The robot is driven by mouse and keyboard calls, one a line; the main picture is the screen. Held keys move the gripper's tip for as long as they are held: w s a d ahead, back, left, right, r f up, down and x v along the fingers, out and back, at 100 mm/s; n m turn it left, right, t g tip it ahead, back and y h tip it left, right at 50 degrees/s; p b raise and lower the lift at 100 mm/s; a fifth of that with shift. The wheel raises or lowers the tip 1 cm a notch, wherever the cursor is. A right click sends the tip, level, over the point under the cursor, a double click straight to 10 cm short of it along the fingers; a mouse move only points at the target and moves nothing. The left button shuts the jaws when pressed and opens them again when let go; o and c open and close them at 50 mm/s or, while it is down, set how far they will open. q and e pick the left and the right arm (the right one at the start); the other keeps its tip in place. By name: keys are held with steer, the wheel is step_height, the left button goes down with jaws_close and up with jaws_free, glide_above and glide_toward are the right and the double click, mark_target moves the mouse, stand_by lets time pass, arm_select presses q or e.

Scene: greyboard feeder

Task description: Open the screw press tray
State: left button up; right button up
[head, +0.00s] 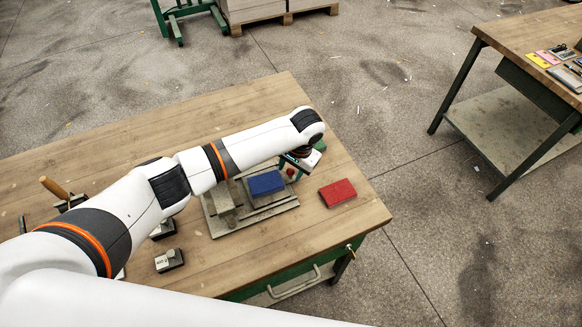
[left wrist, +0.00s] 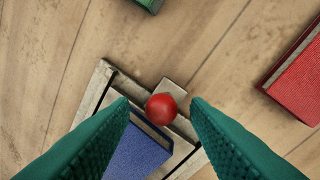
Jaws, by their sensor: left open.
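The screw press (head: 222,226) is a grey metal frame on the wooden bench. Its tray (head: 280,200) carries a blue block (head: 266,183), which also shows in the left wrist view (left wrist: 138,155). A red ball knob (head: 291,172) sits at the tray's far edge. My left gripper (head: 295,164) is over that knob, its jaws open. In the left wrist view the knob (left wrist: 161,109) shows between the two green fingers, with a gap on each side. I cannot tell how far the fingertips are above it. My right gripper is out of view.
A red block (head: 338,193) lies on the bench right of the press, near the edge. Small metal blocks (head: 169,260) and a wooden-handled tool (head: 55,188) lie to the left. The bench behind my left arm is clear. Another workbench (head: 520,40) stands at the right.

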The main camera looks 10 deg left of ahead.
arm_select(q)
steer(key=shift+r, duration=0.1)
step_height(320, 180, up, 12)
steer(key=d+b, duration=0.1)
steer(key=d, duration=0.1)
steer(key=shift+s+f, duration=0.2)
steer(key=shift+s, duration=0.2)
steer(key=shift+d, duration=0.1)
